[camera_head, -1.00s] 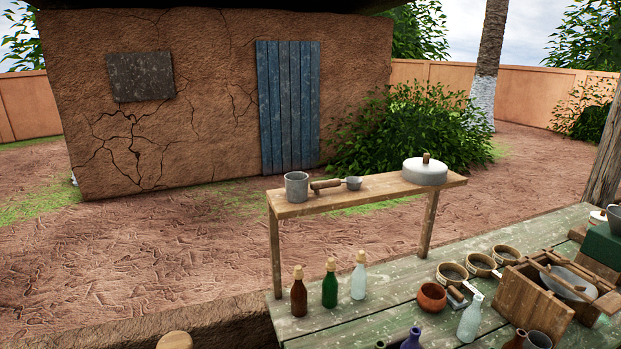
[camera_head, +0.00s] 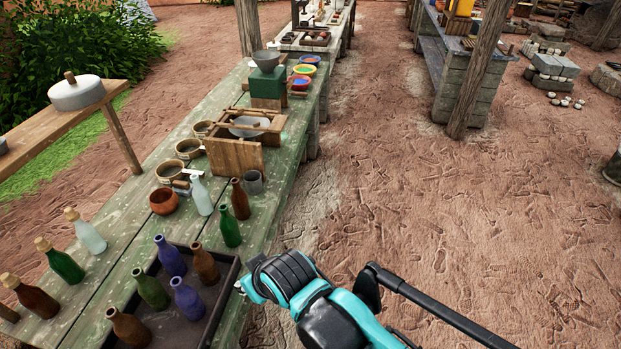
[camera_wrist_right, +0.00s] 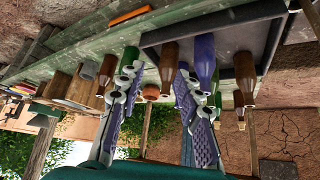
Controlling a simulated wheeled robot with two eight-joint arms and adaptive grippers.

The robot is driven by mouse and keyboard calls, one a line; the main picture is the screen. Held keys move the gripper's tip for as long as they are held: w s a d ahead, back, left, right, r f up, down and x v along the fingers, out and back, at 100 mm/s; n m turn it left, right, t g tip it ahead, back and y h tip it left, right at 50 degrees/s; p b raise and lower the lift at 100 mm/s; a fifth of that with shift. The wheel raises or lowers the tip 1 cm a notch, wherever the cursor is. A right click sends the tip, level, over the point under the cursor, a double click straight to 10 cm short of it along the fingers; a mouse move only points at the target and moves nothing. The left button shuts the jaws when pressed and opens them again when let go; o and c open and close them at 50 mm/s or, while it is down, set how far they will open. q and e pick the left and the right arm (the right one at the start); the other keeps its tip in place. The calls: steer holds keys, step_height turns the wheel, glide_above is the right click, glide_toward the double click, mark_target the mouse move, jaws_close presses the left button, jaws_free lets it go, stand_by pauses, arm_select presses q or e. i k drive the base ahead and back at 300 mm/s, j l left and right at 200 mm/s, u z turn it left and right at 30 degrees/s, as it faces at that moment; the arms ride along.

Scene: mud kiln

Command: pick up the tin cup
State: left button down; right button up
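A small grey metal cup (camera_head: 253,182), which looks like the tin cup, stands upright on the green plank table beside a brown bottle and the wooden box. It also shows in the right wrist view (camera_wrist_right: 88,70), where the scene appears upside down. My right gripper (camera_wrist_right: 155,68) is open, its two fingers spread apart with bottles visible beyond and between them. It is apart from the cup. In the head view my teal right arm (camera_head: 325,310) reaches in from the bottom beside the bottle tray; its fingers are not clearly visible. My left gripper is not in view.
A dark tray (camera_head: 233,275) of several bottles lies at the table's near end. Open ground lies right of the table.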

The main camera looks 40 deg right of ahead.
mark_target(252, 179)
steer(key=j+z, duration=0.15)
steer(key=z, duration=0.9)
steer(key=i+l, duration=0.1)
steer(key=l, duration=0.35)
steer(key=i+l+u, duration=0.15)
steer(key=l, duration=0.3)
steer(key=i+l, duration=0.1)
steer(key=l, duration=0.35)
steer(key=l+u, duration=0.1)
steer(key=l, duration=0.35)
steer(key=i+l+u, duration=0.15)
steer(key=i, duration=0.4)
steer(key=i+u, duration=0.1)
steer(key=i, duration=0.6)
